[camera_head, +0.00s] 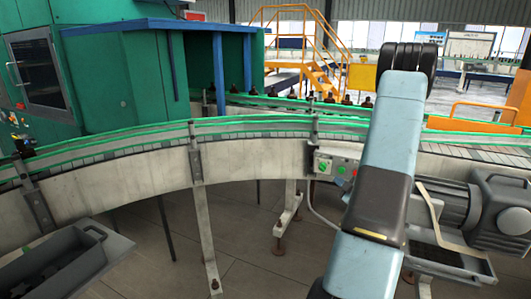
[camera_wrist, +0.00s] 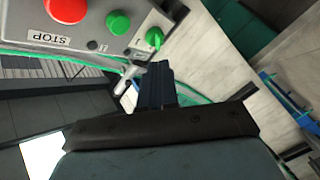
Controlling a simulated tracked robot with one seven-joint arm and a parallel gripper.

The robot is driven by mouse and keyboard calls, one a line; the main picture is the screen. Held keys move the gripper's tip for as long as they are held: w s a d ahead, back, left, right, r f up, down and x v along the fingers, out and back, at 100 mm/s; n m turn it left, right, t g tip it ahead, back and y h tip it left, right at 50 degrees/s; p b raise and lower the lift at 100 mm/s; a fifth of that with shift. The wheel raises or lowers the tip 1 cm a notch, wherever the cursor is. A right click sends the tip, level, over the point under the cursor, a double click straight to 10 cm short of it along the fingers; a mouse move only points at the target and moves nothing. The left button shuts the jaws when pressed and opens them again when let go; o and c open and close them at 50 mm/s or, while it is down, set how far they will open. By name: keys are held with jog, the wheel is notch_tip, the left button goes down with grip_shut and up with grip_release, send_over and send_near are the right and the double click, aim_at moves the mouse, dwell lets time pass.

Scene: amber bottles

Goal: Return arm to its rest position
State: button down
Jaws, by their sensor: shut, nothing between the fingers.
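Just beyond the fingertips, toward the top left, is a grey control box (camera_wrist: 110,22) with a red stop button, a green button and a green knob. I cannot tell whether the fingers touch it. In the head view my light-blue arm rises at the right, in front of the conveyor, and its gripper is hidden. The control box (camera_head: 336,165) shows there just left of my arm.
A curved conveyor (camera_head: 120,178) with green rails crosses in front of me. Several amber bottles (camera_head: 329,98) stand on its far part. A grey motor (camera_head: 500,212) is at the right, a grey bin (camera_head: 60,262) at the lower left. A green machine (camera_head: 120,80) stands behind.

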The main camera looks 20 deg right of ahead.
jog(key=w+a+r+m+g+h, duration=0.1)
jog(key=w+a+r+g, duration=0.15)
jog(key=r, duration=0.25)
jog(key=w+a+r+g, duration=0.1)
jog(key=w+a+r, duration=0.2)
jog(key=a+r, duration=0.15)
jog(key=s+a+r+m+g+h, duration=0.2)
jog(key=s+a+r+m+g, duration=0.1)
jog(key=a+r, duration=0.65)
jog(key=s+a+r+m+g+y, duration=0.2)
jog(key=s+a+r, duration=0.2)
jog(key=s+a, duration=0.7)
jog(key=s+a+r+m+g+y, duration=0.2)
jog(key=s+a+r+m+g, duration=0.1)
jog(key=s+a, duration=0.8)
jog(key=s, duration=0.4)
jog(key=shift+a+r, duration=0.3)
jog(key=shift+r, duration=0.05)
jog(key=shift+s, duration=0.1)
